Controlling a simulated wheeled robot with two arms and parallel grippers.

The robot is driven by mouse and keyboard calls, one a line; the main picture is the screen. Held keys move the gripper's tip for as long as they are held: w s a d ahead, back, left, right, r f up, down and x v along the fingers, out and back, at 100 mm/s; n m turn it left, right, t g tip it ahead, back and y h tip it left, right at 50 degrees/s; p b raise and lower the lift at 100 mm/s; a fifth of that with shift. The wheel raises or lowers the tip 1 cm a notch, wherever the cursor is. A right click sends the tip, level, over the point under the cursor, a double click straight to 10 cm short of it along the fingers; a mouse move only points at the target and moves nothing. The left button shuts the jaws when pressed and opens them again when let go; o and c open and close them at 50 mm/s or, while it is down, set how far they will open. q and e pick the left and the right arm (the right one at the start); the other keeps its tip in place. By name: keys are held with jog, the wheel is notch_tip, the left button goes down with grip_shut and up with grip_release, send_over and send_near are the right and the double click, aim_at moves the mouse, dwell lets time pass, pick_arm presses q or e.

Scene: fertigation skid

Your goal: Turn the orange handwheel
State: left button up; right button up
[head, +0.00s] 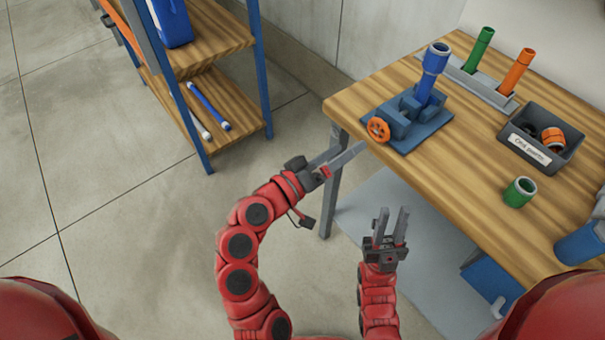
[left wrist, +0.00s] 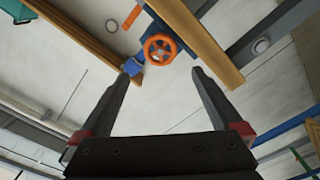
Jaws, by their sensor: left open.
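The orange handwheel (head: 378,130) is on the front left of a blue-grey vise-like fixture (head: 408,118) at the table's left part. A blue pipe piece (head: 432,75) stands upright in the fixture. My left gripper (head: 350,158) is open and empty, just off the table edge, in front of and apart from the handwheel. In the left wrist view the handwheel (left wrist: 160,49) shows beyond and between the open fingers (left wrist: 162,82). My right gripper (head: 393,218) is open and empty in front of the table, further right.
The wooden table (head: 440,185) also bears a rack with a green pipe (head: 478,50) and an orange pipe (head: 515,72), a grey labelled bin (head: 540,148) and a green ring (head: 520,192). A shelf unit (head: 215,85) stands at left. Floor between is clear.

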pick_arm(q)
jog(key=p+v, duration=0.6)
jog(key=v, duration=0.3)
jog(key=shift+a+r, duration=0.2)
jog(key=shift+a, duration=0.1)
jog(key=shift+s, duration=0.1)
dwell(0.7)
jog(key=b+v, duration=0.1)
jog(key=v, duration=1.6)
jog(key=shift+s+b, duration=0.15)
jog(key=shift+b, duration=0.25)
jog(key=shift+a, duration=0.1)
